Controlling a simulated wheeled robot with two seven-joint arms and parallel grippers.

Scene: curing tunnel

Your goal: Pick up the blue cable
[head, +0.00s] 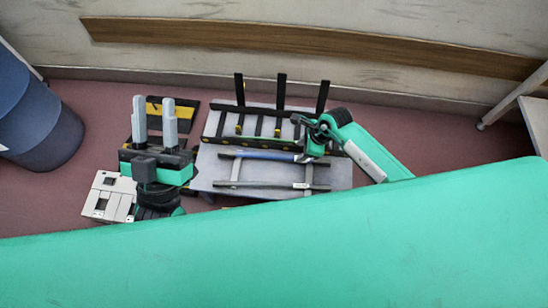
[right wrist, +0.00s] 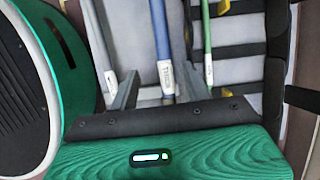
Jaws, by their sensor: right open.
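The blue cable (head: 258,154) lies across the grey rack tray in the head view, behind a darker, greyish cable (head: 262,185). In the right wrist view the blue cable (right wrist: 160,30) runs away from me and carries a white label. My right gripper (head: 307,157) is over the right end of the blue cable. In the right wrist view its grey fingers (right wrist: 161,83) are apart, with the cable between them; whether they touch it I cannot tell. My left gripper (head: 154,104) is open and empty, its two grey fingers apart, left of the rack.
A green cable (right wrist: 207,35) lies just right of the blue one in the right wrist view, and a pale cable (right wrist: 98,35) to the left. Black upright posts (head: 281,92) stand at the tray's back. A blue barrel (head: 45,125) stands at far left.

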